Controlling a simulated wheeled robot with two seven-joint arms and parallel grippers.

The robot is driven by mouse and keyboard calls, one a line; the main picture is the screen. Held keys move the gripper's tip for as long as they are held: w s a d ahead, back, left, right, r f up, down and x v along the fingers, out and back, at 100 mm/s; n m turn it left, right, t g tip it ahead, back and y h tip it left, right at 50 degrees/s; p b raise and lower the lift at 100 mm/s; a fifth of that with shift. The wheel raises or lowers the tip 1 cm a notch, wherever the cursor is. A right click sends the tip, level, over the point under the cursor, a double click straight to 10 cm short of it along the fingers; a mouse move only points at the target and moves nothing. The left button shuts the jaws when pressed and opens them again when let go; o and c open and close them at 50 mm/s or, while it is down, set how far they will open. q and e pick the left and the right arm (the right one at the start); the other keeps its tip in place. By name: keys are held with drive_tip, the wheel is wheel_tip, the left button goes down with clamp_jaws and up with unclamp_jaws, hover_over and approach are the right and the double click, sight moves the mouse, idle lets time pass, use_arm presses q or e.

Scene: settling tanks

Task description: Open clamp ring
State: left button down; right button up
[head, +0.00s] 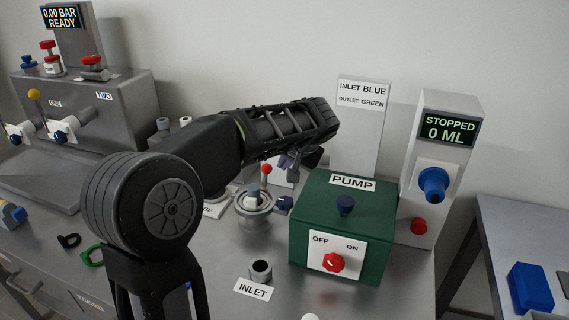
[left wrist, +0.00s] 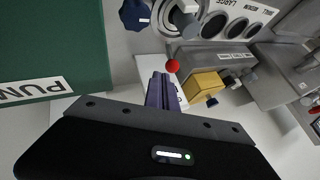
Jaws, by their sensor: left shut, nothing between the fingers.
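A round metal fitting with a ring around it (head: 255,202) stands on the bench left of the green pump. A dark blue knob (head: 284,203) sticks out at its right side. In the left wrist view the ring (left wrist: 183,14) is cut off by the top edge, with the blue knob (left wrist: 134,14) beside it. I cannot tell whether the ring is clamped. My left gripper (head: 288,162) is above and behind the fitting, apart from it. Its fingers (left wrist: 160,82) are shut and empty, near a red ball (left wrist: 172,66). My right gripper is not in view.
The green pump box (head: 314,217) stands close on the right, with a red dial (head: 333,263). A red-tipped lever (head: 266,169) rises behind the fitting. A short inlet socket (head: 261,271) is in front. A grey display tower (head: 442,150) stands at the right.

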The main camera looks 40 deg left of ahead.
use_arm(q)
drive_tip(key=x, duration=0.8)
drive_tip(key=shift+b, duration=0.4)
drive_tip(key=shift+w+a, duration=0.1)
drive_tip(key=w+a+n+g+y+p, duration=0.15)
drive_tip(key=a+n+g+p, duration=0.35)
drive_tip(key=a, duration=0.5)
drive_tip(key=s+a+n+b, duration=0.2)
drive_tip(key=s+a, duration=0.4)
drive_tip(key=a, duration=0.2)
drive_tip(key=shift+s+a+n, duration=0.3)
drive_tip(key=shift+n, duration=0.1)
idle(0.3)
